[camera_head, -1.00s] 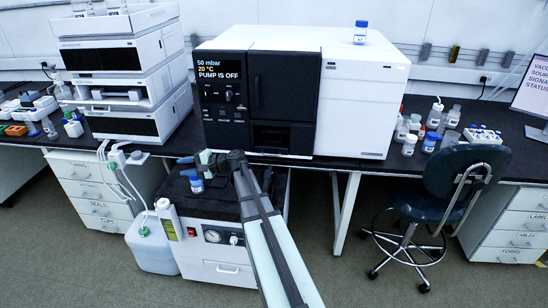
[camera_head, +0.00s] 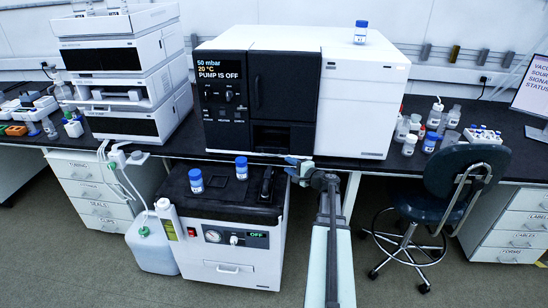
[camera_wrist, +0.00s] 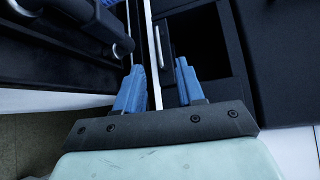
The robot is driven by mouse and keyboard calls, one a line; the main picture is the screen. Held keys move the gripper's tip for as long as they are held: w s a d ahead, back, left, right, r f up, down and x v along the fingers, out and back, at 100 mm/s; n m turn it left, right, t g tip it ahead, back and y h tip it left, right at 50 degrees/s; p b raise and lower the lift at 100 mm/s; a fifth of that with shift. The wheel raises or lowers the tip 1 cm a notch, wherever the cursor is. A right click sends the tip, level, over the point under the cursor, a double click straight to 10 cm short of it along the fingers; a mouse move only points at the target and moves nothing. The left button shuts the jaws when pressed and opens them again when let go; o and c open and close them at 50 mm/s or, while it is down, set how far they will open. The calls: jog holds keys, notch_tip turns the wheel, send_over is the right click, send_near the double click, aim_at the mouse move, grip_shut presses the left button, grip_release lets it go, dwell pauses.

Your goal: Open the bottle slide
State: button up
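The large white instrument (camera_head: 360,105) with a black front stands on the bench. A dark recess (camera_head: 271,136) low in its front may hold the bottle slide; I cannot make out the slide for certain. My gripper (camera_head: 292,166) is near the bench edge, just below and right of that recess. In the wrist view its two blue fingers (camera_wrist: 160,66) are apart with nothing clamped. A dark upright part with a pale bar (camera_wrist: 158,45) shows in the gap, and a dark opening (camera_wrist: 208,45) lies to its right. I cannot tell whether the fingers straddle that part.
Two blue-capped bottles (camera_head: 196,182) (camera_head: 241,169) stand on the black-topped pump cabinet (camera_head: 225,228), left of my gripper. A black upright fitting (camera_head: 267,182) stands between them and my arm. Another bottle (camera_head: 360,32) stands on the instrument. A chair (camera_head: 450,190) is at right.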

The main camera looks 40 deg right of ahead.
jog(key=w+d+f, duration=0.1)
jog(key=w+f, duration=0.1)
jog(key=w, duration=1)
jog(key=shift+w+f+h, duration=0.2)
jog(key=shift+f+h, duration=0.1)
jog(key=shift+f, duration=0.05)
jog(key=shift+c, duration=0.3)
grip_shut()
